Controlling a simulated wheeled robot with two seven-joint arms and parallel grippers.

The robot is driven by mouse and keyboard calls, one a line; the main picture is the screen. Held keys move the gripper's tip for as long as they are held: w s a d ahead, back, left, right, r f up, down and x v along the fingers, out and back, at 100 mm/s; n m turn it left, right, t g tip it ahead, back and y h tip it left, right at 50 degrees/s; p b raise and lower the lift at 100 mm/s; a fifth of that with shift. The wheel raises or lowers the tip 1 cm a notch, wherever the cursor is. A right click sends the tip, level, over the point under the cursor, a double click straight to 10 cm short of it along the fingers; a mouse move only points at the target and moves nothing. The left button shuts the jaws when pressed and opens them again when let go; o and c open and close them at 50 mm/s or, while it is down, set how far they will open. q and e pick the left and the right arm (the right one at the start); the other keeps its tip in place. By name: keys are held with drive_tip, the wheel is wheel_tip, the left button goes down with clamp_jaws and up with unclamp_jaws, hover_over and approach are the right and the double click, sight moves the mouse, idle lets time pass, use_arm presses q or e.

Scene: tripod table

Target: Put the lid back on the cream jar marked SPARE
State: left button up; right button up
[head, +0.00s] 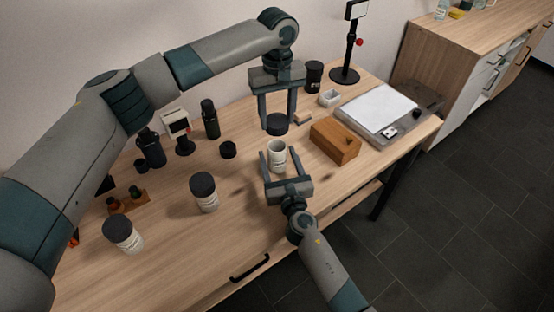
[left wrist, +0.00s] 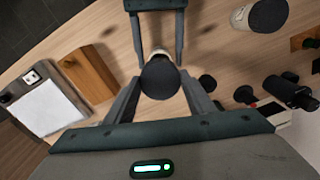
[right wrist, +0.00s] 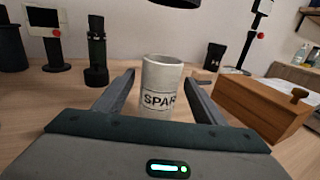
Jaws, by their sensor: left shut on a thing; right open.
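The cream jar marked SPARE (head: 278,160) stands upright and uncapped on the table; its label shows in the right wrist view (right wrist: 161,101). My left gripper (head: 278,117) is shut on a round black lid (head: 277,126) and holds it above the jar with a gap between them. In the left wrist view the lid (left wrist: 160,78) hides most of the jar. The lid's lower edge shows at the top of the right wrist view (right wrist: 174,2). My right gripper (head: 281,154) is open, low at the table, with one finger on each side of the jar.
Two black-lidded jars (head: 206,199) (head: 130,240) stand to the left. A small black lid-like disc (head: 228,149) lies left of the SPARE jar, with dark bottles (head: 210,119) behind. A wooden box (head: 335,141) is close on the right. The front middle of the table (head: 235,230) is clear.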

drive_tip(key=c, duration=1.6)
use_arm(q)
drive_tip(key=shift+f, duration=2.5)
drive_tip(key=shift+f, duration=0.1)
drive_tip(key=shift+f, duration=0.8)
drive_tip(key=shift+f, duration=0.55)
use_arm(e)
clamp_jaws()
